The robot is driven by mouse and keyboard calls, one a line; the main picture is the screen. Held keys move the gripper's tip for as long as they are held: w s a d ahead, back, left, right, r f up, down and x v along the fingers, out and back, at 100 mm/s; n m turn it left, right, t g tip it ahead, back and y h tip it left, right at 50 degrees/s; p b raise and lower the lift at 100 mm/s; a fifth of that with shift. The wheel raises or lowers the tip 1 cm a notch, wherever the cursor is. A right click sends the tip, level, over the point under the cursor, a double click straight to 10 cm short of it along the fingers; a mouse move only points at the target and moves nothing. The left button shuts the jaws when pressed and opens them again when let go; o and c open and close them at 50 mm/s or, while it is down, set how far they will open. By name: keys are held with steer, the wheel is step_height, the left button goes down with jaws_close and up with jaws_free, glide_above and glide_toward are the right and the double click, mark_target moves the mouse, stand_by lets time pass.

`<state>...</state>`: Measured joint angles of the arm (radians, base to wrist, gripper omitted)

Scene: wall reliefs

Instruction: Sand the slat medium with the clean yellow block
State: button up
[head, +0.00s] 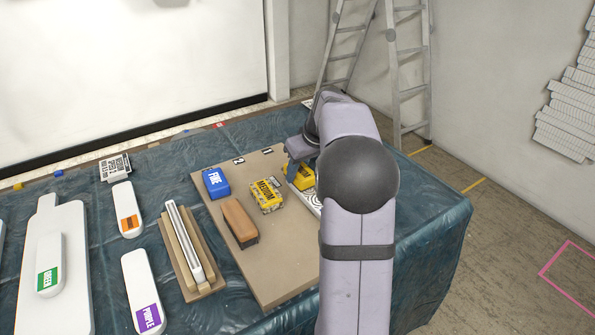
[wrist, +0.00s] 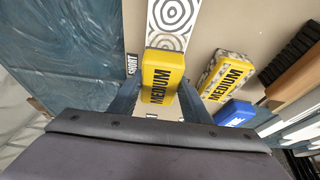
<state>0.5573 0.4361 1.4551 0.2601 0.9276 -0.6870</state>
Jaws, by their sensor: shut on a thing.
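My gripper (wrist: 158,92) is shut on a clean yellow block (wrist: 162,76) marked MEDIUM, one finger on each side of it. The block shows in the head view (head: 305,178), partly hidden by my arm. A white slat (wrist: 173,22) with black concentric rings runs away from the block in the wrist view, and the block overlaps its near end. I cannot tell whether they touch. The slat shows in the head view (head: 314,202), mostly behind my arm. A second yellow MEDIUM block (head: 266,195), speckled with grey, lies left of my gripper on the board.
A blue FINE block (head: 215,182) and a brown brush-like block (head: 240,221) lie on the tan board (head: 272,260). Left of it are a pale strip on a wooden holder (head: 185,247) and white pieces labelled orange (head: 127,208), purple (head: 143,290) and green (head: 48,265).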

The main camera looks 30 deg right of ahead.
mark_target(309, 181)
steer(key=shift+s+f+b, duration=0.2)
steer(key=shift+s+b, duration=3.95)
steer(key=shift+s, duration=2)
steer(key=shift+w+r, duration=0.15)
steer(key=shift+r, duration=0.05)
steer(key=shift+w+r+p, duration=0.1)
steer(key=shift+w+p, duration=0.65)
steer(key=shift+w, duration=0.1)
steer(key=w+p, duration=0.4)
steer(key=w, duration=0.2)
steer(key=w+p, duration=0.7)
steer(key=shift+w, duration=0.3)
step_height(309, 181, up, 2)
steer(key=shift+w+r+p, duration=0.1)
steer(key=shift+r+p, duration=0.15)
steer(key=shift+p, duration=0.35)
steer(key=shift+r+p, duration=0.7)
step_height(309, 181, up, 4)
steer(key=p, duration=0.3)
steer(key=shift+p, duration=0.35)
